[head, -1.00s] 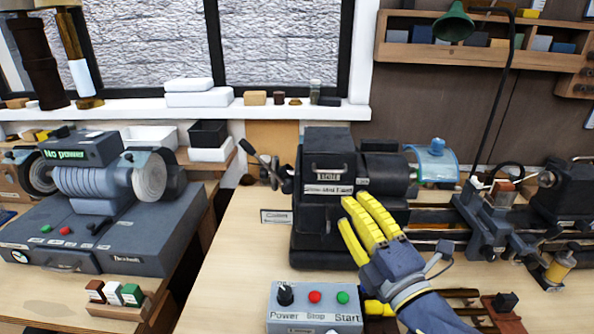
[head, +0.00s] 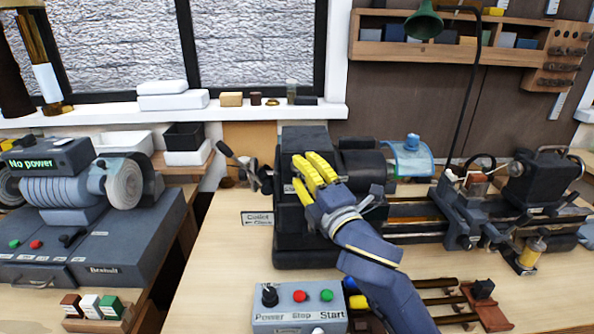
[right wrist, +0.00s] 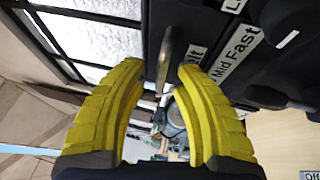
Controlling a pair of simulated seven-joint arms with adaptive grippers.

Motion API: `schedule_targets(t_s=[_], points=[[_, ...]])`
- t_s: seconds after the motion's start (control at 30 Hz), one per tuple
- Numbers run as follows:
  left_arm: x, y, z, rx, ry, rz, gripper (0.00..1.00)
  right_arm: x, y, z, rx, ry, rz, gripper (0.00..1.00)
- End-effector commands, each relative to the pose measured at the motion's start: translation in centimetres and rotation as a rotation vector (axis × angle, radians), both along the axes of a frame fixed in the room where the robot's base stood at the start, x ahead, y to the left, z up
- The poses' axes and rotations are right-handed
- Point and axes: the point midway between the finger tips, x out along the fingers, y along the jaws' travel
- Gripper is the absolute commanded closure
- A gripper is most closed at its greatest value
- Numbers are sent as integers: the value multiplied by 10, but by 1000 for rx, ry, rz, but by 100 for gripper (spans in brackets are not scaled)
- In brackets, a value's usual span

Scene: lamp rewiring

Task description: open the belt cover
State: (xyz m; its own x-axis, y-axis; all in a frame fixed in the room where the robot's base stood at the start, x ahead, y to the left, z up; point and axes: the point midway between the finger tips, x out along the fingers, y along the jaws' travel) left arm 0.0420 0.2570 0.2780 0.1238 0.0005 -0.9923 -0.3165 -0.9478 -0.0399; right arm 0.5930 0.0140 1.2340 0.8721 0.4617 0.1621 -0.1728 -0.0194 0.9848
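The belt cover (head: 304,138) is the dark upper part of the lathe's headstock, and it looks closed. My right gripper (head: 308,166), with yellow fingers, is in front of the cover and hides most of its front face and handle. In the right wrist view the yellow fingers (right wrist: 160,72) are spread apart. A dark metal handle (right wrist: 167,56) on the cover shows between the fingertips, with a gap to at least one finger. A "Mid Fast" label (right wrist: 238,52) is on the face beside it. My left gripper is not in view.
A control box (head: 300,308) with Power, Stop and Start stands in front of the headstock. A collet sign (head: 257,218) and a lever (head: 238,163) are at its left. The lathe bed with its carriage (head: 470,205) extends right.

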Motion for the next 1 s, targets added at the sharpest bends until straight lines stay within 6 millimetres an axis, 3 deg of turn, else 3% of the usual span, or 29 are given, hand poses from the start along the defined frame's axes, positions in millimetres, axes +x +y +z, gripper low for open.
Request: schedule_targets(t_s=[0.43,0.7,1.0], points=[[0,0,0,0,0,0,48,4,0,1,1,0,-3,68],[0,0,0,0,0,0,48,3,0,0,1,0,-3,100],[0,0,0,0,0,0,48,3,0,0,0,1,-3,100]])
